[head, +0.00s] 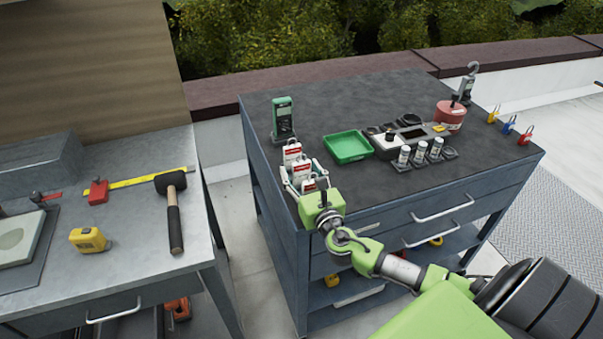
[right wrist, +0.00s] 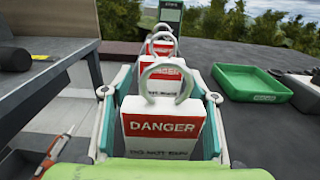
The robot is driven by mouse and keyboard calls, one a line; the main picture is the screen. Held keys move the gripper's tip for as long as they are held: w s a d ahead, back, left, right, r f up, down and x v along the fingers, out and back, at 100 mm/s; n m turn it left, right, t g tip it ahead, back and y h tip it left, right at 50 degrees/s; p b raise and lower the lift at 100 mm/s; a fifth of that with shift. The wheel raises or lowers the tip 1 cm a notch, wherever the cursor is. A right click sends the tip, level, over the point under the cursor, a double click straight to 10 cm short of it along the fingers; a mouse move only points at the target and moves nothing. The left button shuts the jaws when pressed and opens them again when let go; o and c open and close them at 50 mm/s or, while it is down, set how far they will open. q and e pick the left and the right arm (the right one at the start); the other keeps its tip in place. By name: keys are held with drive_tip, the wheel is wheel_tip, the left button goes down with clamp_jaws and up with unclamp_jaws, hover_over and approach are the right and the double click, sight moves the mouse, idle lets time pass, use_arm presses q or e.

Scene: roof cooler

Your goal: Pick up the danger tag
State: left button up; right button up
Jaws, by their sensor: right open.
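Several white danger tags with red bands and grey hooks stand in a row at the left edge of the dark cabinet top. The nearest danger tag (right wrist: 163,127) stands upright between the spread fingers of my right gripper (right wrist: 158,115) in the right wrist view, with a gap at its sides. More tags (right wrist: 166,75) show behind it. In the head view the tags (head: 292,151) are partly covered by my right gripper (head: 304,176), which is open over the front of the row. My left gripper is in neither view.
A green meter (head: 283,118) stands behind the tags, and a green tray (head: 348,146) lies to their right. A metal bench (head: 130,225) with a mallet (head: 173,215) stands left across a gap.

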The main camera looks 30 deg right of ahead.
drive_tip(key=shift+c, duration=0.3)
drive_tip(key=c, duration=1)
